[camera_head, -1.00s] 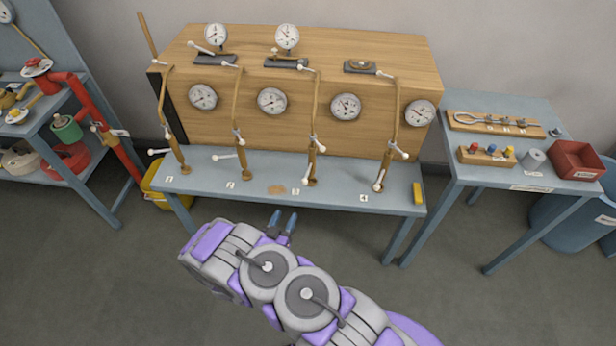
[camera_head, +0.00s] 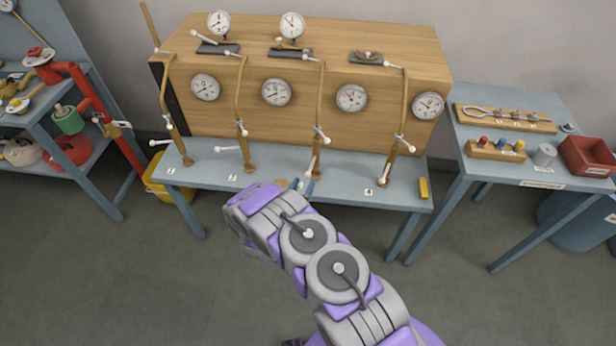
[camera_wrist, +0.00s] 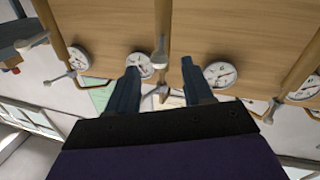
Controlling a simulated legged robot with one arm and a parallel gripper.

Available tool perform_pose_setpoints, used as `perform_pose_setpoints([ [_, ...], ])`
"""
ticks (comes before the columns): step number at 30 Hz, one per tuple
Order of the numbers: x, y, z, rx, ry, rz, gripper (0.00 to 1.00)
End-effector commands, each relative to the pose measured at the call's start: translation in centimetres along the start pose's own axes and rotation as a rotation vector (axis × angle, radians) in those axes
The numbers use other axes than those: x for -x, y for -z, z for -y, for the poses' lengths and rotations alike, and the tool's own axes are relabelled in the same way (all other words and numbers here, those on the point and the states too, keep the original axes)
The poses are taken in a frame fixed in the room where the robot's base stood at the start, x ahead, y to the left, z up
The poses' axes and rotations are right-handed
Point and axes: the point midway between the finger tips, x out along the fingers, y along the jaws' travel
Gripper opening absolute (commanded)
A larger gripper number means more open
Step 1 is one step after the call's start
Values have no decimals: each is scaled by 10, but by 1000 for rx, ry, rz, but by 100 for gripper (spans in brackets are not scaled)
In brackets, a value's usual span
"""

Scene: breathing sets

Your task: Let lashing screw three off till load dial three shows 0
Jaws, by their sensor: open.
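Lashing screw three (camera_head: 318,134) is a brass-coloured upright rod with white cross handles, third from the left on the grey-blue bench. Load dial three (camera_head: 352,97) is a round white gauge on the wooden box front, just right of that rod; its reading is too small to tell. My gripper (camera_head: 299,187) is at the bench's front edge, near the foot of screw three, partly hidden by my arm. In the wrist view my gripper (camera_wrist: 160,82) is open, its two blue fingers apart. A rod with a white handle (camera_wrist: 160,52) shows beyond and between the fingertips; no grip on it shows.
Similar rods stand on either side: screw two (camera_head: 240,129) and screw four (camera_head: 402,140). A yellow block (camera_head: 423,188) lies at the bench's right end. A side table (camera_head: 465,165) with a red bin (camera_head: 588,156) stands right. Open floor lies in front.

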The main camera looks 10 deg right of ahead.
Motion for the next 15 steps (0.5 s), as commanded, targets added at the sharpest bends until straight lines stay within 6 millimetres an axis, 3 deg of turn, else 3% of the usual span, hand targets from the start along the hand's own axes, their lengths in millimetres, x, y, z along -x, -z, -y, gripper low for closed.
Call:
perform_pose_setpoints([
  [7, -40, -2, 0, -4, -4, 1, 51],
  [15, -55, -1, 0, 0, 0, 2, 51],
])
